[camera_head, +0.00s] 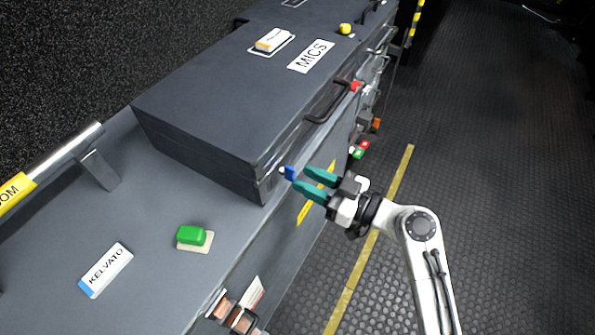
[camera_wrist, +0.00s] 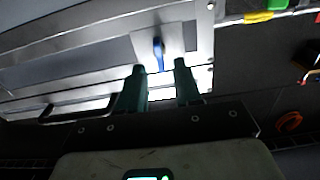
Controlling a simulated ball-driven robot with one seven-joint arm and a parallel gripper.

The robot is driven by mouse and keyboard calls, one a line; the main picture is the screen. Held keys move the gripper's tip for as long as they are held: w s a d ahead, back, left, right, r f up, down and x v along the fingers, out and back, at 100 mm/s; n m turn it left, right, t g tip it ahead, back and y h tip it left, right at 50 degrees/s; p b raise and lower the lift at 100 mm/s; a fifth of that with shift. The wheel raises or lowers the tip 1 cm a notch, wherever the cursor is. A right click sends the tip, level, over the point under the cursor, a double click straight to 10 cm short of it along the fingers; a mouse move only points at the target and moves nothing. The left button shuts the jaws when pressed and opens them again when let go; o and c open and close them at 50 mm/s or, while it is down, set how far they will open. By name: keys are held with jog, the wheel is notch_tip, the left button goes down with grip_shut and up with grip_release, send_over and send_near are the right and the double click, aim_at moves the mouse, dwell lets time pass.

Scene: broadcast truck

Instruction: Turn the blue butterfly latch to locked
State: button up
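The blue butterfly latch (camera_head: 290,173) is a small blue tab at the near front corner of the grey MICS case (camera_head: 215,120). In the wrist view the blue latch (camera_wrist: 158,54) stands out from a bright metal plate (camera_wrist: 178,45), just beyond and between my fingertips. My gripper (camera_head: 306,180) has two teal fingers, spread apart and empty, and points at the latch from the right. In the wrist view my gripper (camera_wrist: 160,68) also shows a clear gap between its fingers. I cannot tell whether either finger touches the latch.
The case has a black handle (camera_head: 328,102) on its front. A green button (camera_head: 192,235) and a KELVATO label (camera_head: 105,270) are on the counter, with a metal rail (camera_head: 60,160) at left. Red, orange and green parts line the front farther back. The floor (camera_head: 480,200) at right is open.

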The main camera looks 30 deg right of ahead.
aim_at(288, 173)
jog(key=x, duration=0.3)
jog(key=shift+w, duration=0.1)
grip_shut()
dwell(0.4)
